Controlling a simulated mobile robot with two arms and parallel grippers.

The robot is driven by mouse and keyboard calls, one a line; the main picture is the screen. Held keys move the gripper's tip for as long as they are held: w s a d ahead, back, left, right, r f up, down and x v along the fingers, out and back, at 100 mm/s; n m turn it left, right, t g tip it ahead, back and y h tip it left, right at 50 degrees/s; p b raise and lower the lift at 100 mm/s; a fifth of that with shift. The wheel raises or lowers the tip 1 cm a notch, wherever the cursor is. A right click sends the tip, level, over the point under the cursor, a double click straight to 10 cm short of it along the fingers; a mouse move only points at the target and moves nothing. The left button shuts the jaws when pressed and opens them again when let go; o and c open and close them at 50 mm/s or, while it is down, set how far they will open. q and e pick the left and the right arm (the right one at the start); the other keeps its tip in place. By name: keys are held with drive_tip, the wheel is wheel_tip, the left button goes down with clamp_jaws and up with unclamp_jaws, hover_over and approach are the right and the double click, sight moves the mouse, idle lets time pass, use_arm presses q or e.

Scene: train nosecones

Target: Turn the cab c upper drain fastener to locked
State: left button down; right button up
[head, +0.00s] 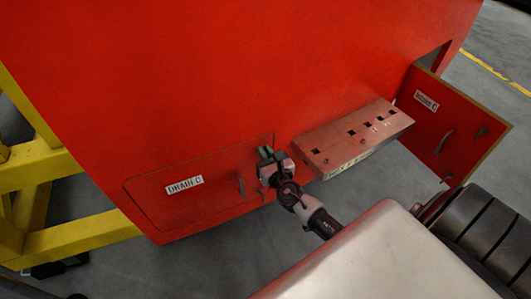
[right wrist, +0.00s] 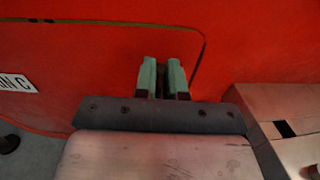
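The red drain panel (head: 205,193), labelled DRAIN C, is flush in the red nosecone in the head view. It has a small handle (head: 240,183) near its right edge. My right gripper (head: 266,152) is at the panel's upper right corner. In the right wrist view, its two green fingers (right wrist: 163,78) are close together with a narrow gap. A dark piece shows in the gap, seemingly the upper drain fastener (right wrist: 160,80). The fingers hide most of it, and its turn position cannot be seen. My left gripper is not in view.
A red slotted step (head: 352,140) juts out just right of my right gripper. An open red door (head: 450,125) hangs farther right. A yellow frame (head: 75,235) stands at the left.

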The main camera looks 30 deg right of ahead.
clamp_jaws()
drive_tip(key=shift+s+d+f+m+b, duration=0.1)
drive_tip(key=shift+d+f+m+b, duration=0.3)
drive_tip(key=shift+m+b, duration=1.7)
drive_tip(key=shift+s+d+f+m+b, duration=0.1)
drive_tip(key=shift+d+f+m+b, duration=0.25)
drive_tip(key=shift+m, duration=3.5)
drive_tip(key=shift+d+f+m+b, duration=0.4)
drive_tip(key=shift+m+b, duration=0.8)
drive_tip(key=shift+m, duration=1.75)
